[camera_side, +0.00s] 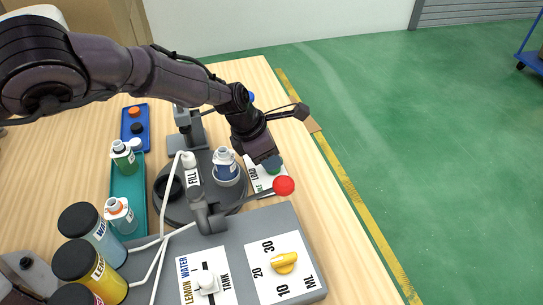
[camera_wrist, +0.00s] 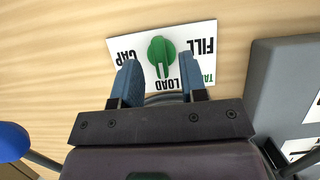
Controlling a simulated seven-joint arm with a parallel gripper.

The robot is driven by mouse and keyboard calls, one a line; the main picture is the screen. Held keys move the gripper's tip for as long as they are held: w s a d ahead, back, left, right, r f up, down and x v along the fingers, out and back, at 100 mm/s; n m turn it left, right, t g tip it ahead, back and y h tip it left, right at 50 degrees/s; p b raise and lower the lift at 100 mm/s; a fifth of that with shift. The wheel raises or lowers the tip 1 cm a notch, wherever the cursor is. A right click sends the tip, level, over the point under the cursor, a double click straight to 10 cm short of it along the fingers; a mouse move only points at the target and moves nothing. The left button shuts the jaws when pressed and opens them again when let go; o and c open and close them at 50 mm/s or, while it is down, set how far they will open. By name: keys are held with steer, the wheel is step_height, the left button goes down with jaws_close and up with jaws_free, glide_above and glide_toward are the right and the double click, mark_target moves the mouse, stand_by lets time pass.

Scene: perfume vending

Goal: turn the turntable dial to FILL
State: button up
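The green turntable dial (camera_wrist: 161,52) sits on a white plate (camera_wrist: 202,32) lettered CAP, LOAD and FILL, upside down in the wrist view. Its raised ridge lies along the line to LOAD; FILL is at its right there. My gripper (camera_wrist: 159,70) is open, with one blue-grey finger on each side of the dial's near part. I cannot tell whether either finger touches it. In the side view my gripper (camera_side: 266,158) hangs over the dial (camera_side: 272,166), partly hiding it and the plate (camera_side: 267,184).
Left of the dial is the grey turntable (camera_side: 205,205) with a blue bottle (camera_side: 225,163) and a FILL label. A red-knobbed lever (camera_side: 284,186) stands close in front of the dial. The grey console (camera_side: 234,262) holds a yellow knob (camera_side: 284,262). The table's right edge is near.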

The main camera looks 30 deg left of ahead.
steer(key=shift+x, duration=0.9)
steer(key=shift+c, duration=0.4)
jaws_close()
